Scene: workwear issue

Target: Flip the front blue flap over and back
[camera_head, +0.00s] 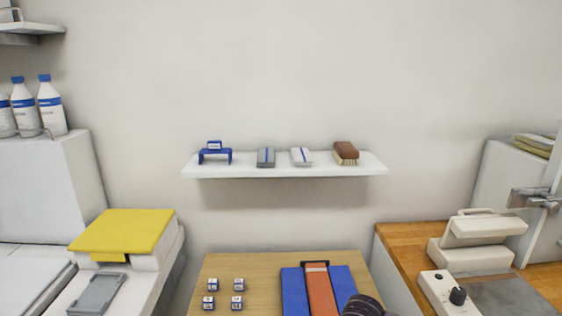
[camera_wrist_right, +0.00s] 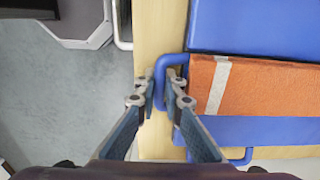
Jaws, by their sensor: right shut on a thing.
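A blue panel lies on the wooden table in two visible parts, left (camera_head: 293,292) and right (camera_head: 342,284), with an orange strip (camera_head: 319,293) between them. In the right wrist view one blue part (camera_wrist_right: 255,28) is at the top, the orange strip (camera_wrist_right: 265,88) in the middle and another blue part (camera_wrist_right: 260,130) below. My right gripper (camera_wrist_right: 161,92) is shut on a blue loop handle (camera_wrist_right: 172,60) at the panel's edge; its fingers partly hide it. Which part the handle joins is unclear. My left gripper is out of view.
Several small white-and-blue blocks (camera_head: 224,294) stand on the table (camera_head: 255,268) left of the panel. A second blue handle (camera_wrist_right: 242,157) shows at the lower edge. A wall shelf (camera_head: 285,170) holds small items. A bench with a device (camera_head: 470,240) is at right.

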